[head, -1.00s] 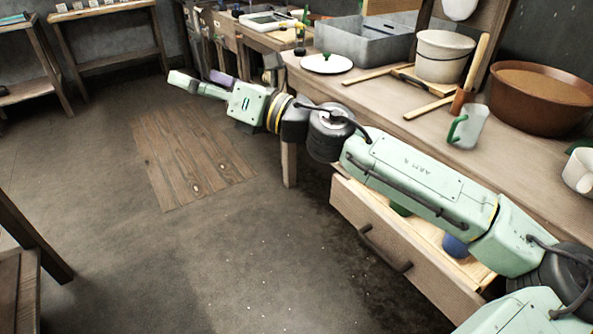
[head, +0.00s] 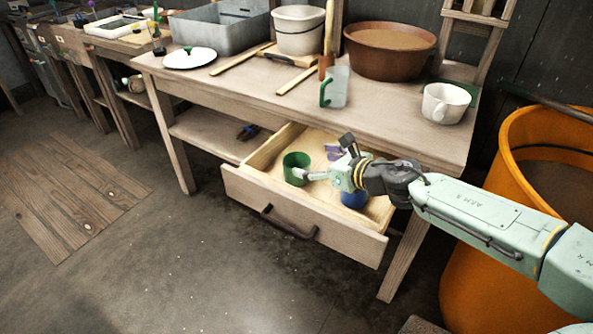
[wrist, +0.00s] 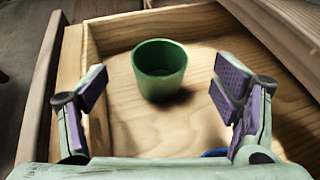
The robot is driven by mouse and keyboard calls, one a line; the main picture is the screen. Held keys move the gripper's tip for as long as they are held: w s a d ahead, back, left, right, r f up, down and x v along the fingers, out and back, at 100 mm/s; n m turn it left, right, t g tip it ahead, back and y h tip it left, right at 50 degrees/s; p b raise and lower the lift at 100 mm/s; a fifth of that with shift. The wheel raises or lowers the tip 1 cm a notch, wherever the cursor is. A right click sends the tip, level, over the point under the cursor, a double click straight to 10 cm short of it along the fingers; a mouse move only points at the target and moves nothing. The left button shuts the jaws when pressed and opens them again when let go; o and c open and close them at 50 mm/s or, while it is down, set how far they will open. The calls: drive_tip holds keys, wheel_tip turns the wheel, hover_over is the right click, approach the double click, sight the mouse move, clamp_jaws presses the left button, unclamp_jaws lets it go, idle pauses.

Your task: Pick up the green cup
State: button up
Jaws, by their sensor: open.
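A green cup (head: 296,167) stands upright inside the open drawer (head: 275,225). In the wrist view the green cup (wrist: 160,70) sits between and beyond my two fingers, with its open top facing up. My gripper (wrist: 160,90) is open, with purple pads on both fingers and nothing between them. In the head view my gripper (head: 318,173) is at the drawer, just right of the cup. I cannot tell whether a finger touches it.
A blue item (head: 354,198) lies in the drawer beneath my arm. The tabletop (head: 240,92) above holds a clear green-handled jug (head: 336,88), a white mug (head: 445,103) and a brown basin (head: 388,60). An orange barrel (head: 520,220) stands at the right.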

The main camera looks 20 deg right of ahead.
sight(289, 159)
drive_tip(key=shift+w+a+f, duration=0.25)
drive_tip(key=shift+w+f, duration=0.25)
drive_tip(key=shift+w, duration=0.05)
drive_tip(key=shift+w+a+f, duration=0.2)
drive_tip(key=shift+w+f, duration=0.3)
drive_tip(key=shift+p+x, duration=0.65)
drive_tip(key=shift+x, duration=1.9)
drive_tip(key=shift+c, duration=0.3)
drive_tip(key=c, duration=1.3)
